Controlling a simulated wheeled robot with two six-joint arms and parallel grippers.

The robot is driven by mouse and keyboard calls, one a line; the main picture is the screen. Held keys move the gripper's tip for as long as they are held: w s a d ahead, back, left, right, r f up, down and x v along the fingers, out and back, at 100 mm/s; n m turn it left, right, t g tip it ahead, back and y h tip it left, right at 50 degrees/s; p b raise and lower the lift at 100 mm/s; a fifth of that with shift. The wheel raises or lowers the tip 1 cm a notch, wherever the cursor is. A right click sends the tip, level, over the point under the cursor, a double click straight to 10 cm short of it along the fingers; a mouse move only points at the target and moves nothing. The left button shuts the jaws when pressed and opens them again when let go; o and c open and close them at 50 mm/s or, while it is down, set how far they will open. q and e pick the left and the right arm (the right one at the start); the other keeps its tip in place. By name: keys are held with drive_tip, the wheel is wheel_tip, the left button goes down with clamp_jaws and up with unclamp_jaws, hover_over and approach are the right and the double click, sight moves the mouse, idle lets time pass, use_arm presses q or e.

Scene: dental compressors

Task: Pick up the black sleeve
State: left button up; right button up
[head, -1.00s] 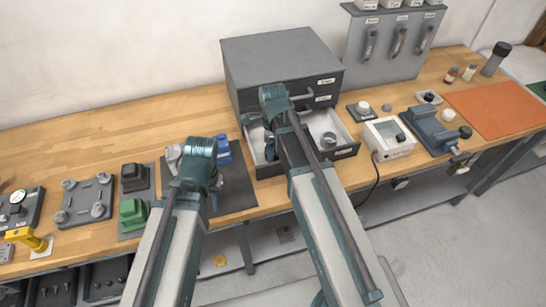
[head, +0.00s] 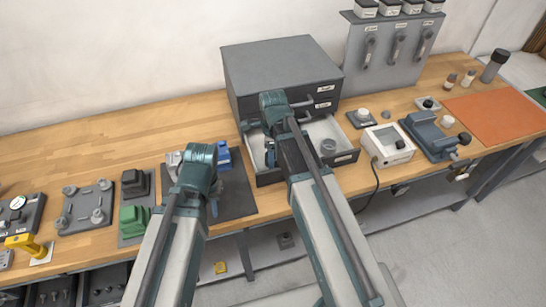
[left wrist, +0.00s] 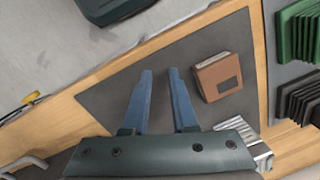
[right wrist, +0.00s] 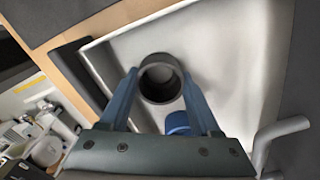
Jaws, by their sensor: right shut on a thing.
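The black sleeve (right wrist: 161,79) is a dark, hollow ring inside the white-lined open drawer (right wrist: 235,50). In the right wrist view it sits between the fingertips of my right gripper (right wrist: 160,74), which is shut on it. In the head view my right gripper (head: 270,154) reaches down into the drawer's left part, and the sleeve is hidden by my arm. My left gripper (left wrist: 160,72) is open and empty above the dark mat (left wrist: 110,92), beside a brown block (left wrist: 218,76).
A small blue thing (right wrist: 178,122) lies close to the sleeve, between my right fingers. A grey round part (head: 328,146) lies in the drawer's right part. The grey cabinet (head: 280,65) stands behind. A white box (head: 390,143) is to the right.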

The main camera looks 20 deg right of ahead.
wheel_tip(320, 180, up, 9)
drive_tip(key=p, duration=0.8)
drive_tip(key=shift+p, duration=0.4)
